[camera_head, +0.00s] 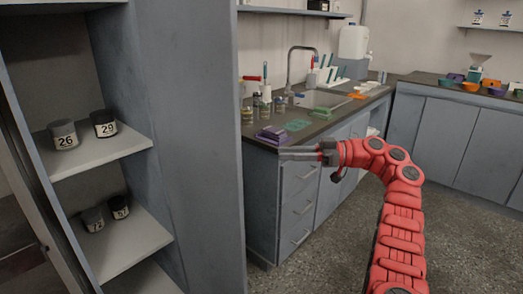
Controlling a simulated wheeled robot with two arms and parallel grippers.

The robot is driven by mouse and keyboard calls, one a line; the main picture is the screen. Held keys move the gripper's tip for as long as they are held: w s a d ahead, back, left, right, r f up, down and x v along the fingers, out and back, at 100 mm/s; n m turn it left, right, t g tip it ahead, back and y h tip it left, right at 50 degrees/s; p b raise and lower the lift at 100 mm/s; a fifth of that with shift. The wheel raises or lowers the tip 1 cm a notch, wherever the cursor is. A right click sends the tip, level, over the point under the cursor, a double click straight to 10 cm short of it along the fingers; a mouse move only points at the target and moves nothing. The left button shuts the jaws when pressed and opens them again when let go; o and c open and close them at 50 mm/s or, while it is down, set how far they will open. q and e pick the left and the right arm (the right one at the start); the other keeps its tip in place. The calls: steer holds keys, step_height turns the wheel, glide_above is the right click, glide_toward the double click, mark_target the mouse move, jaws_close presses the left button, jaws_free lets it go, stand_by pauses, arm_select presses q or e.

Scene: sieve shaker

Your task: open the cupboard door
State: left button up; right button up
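A tall grey cupboard (195,150) fills the left part of the head view. Its front is open to view and shows shelves with dark jars on them. At the far left edge a long slanting panel edge (38,215) runs down beside the shelves. It looks like a door edge, but I cannot tell for sure, and no handle shows there. My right gripper (298,153) is in front of the counter, to the right of the cupboard and apart from it. It points left and holds nothing that I can see; its finger gap is not clear. My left gripper is not in view.
A jar marked 26 (63,135) and a jar marked 29 (104,123) stand on the upper shelf (95,155); more jars stand below. A sink counter (262,139) with bottles is behind my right gripper. The floor (455,240) at right is clear.

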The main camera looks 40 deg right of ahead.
steer(key=shift+v, duration=1.85)
